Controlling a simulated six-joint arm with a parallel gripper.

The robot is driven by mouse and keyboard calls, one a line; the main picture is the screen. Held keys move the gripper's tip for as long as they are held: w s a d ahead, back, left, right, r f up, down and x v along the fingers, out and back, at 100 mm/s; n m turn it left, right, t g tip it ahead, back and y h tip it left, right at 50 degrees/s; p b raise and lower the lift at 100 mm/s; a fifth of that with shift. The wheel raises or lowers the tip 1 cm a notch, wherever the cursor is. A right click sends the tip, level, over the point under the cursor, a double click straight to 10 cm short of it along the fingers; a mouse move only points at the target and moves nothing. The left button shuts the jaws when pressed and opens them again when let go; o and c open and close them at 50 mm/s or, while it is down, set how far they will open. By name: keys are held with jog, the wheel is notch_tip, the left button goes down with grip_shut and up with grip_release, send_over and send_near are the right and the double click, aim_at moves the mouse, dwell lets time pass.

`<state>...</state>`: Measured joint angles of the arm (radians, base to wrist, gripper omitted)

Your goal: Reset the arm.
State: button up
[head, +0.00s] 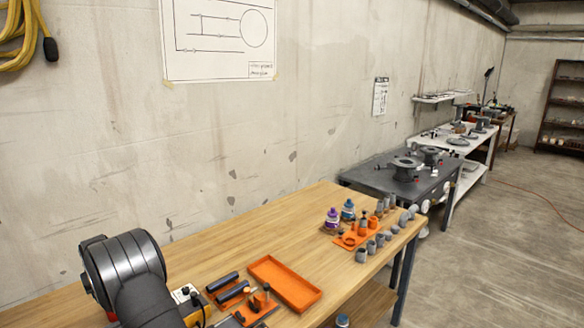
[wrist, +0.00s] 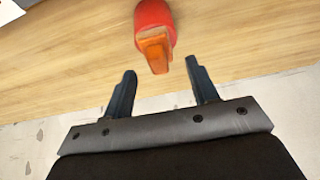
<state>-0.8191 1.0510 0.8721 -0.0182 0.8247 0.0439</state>
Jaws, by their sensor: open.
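My gripper (wrist: 160,80) shows in the wrist view with its two dark fingers apart and nothing between them. A red round thing with an orange tab (wrist: 154,50) is just beyond the fingertips, over or on the wood surface; I cannot tell which. In the head view my dark arm is at the lower left over the wooden workbench (head: 200,262). My gripper is not visible there.
An empty orange tray (head: 285,283) lies on the bench, with dark-handled tools (head: 229,287) left of it. Grey pipe fittings (head: 372,247), an orange holder (head: 352,240) and purple and blue bottles (head: 333,217) stand at the right end. The bench middle is clear.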

jog(key=shift+f, duration=1.1)
jog(key=v, duration=1.2)
jog(key=x, duration=1.2)
jog(key=shift+f, duration=0.15)
jog(key=r, duration=0.5)
jog(key=shift+w+d, duration=0.15)
jog(key=shift+d, duration=0.15)
jog(key=w+d+r, duration=0.2)
jog(key=d+r, duration=0.5)
jog(key=d, duration=0.4)
jog(key=s+a+f, duration=0.3)
jog(key=s+a, duration=0.2)
jog(key=s, duration=0.5)
jog(key=s+a+f, duration=0.2)
jog(key=s+a, duration=0.2)
jog(key=s, duration=0.6)
jog(key=s+a+f, duration=0.3)
jog(key=s+a, duration=0.2)
jog(key=s, duration=0.4)
notch_tip(320, 180, down, 7)
jog(key=shift+s+d+r, duration=0.1)
jog(key=shift+d, duration=0.05)
